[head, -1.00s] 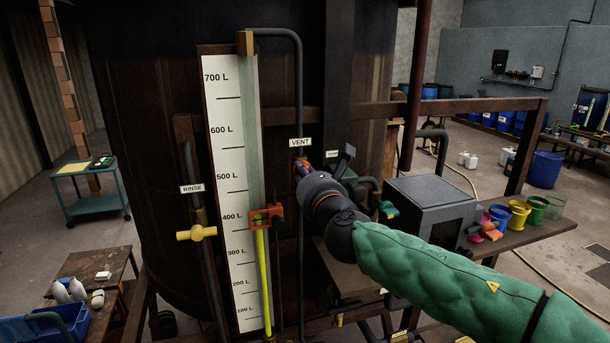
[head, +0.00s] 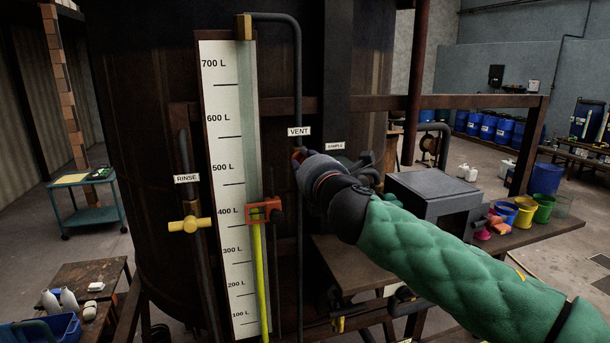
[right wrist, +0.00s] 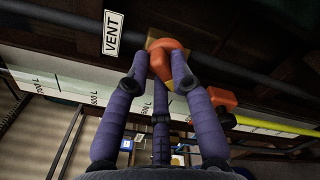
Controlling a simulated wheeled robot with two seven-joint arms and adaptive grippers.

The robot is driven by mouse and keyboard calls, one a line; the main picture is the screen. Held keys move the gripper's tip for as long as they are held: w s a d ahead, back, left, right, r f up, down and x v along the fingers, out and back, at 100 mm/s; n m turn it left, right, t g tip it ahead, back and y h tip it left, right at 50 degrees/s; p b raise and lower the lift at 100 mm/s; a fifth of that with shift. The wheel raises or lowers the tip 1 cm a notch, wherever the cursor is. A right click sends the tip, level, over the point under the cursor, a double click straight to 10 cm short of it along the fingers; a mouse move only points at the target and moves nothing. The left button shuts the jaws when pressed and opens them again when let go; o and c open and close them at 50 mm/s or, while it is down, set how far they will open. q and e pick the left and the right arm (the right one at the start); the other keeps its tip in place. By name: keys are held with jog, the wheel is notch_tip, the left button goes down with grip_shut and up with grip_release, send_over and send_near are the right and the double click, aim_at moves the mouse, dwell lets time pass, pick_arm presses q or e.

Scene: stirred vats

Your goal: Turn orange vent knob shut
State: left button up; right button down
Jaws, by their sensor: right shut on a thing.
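The orange vent knob (right wrist: 162,64) sits on a brass-coloured fitting on the dark vent pipe, beside the VENT label (right wrist: 113,33) in the right wrist view. My right gripper (right wrist: 160,78) has its purple fingers closed around the knob. In the head view my right gripper (head: 312,170) reaches the vent pipe (head: 299,90) just below the VENT label (head: 299,132), and it hides most of the knob. My left gripper is not in view.
A level gauge (head: 225,140) with a red-orange slider (head: 263,211) stands left of the pipe. A yellow rinse valve (head: 190,225) is further left. A grey box (head: 432,195) and several coloured buckets (head: 525,211) stand on the bench at right.

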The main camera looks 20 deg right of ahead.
jog(key=shift+d+f+m+b, duration=0.1)
jog(key=shift+d+m+b, duration=0.05)
jog(key=shift+m+b, duration=2.05)
jog(key=shift+d+f+m+b, duration=0.1)
jog(key=shift+m+b, duration=1.4)
jog(key=shift+m, duration=1.3)
jog(key=shift+r, duration=0.1)
jog(key=c, duration=1.1)
grip_release()
jog(key=shift+o, duration=0.2)
jog(key=s, duration=1.2)
jog(key=shift+d, duration=0.25)
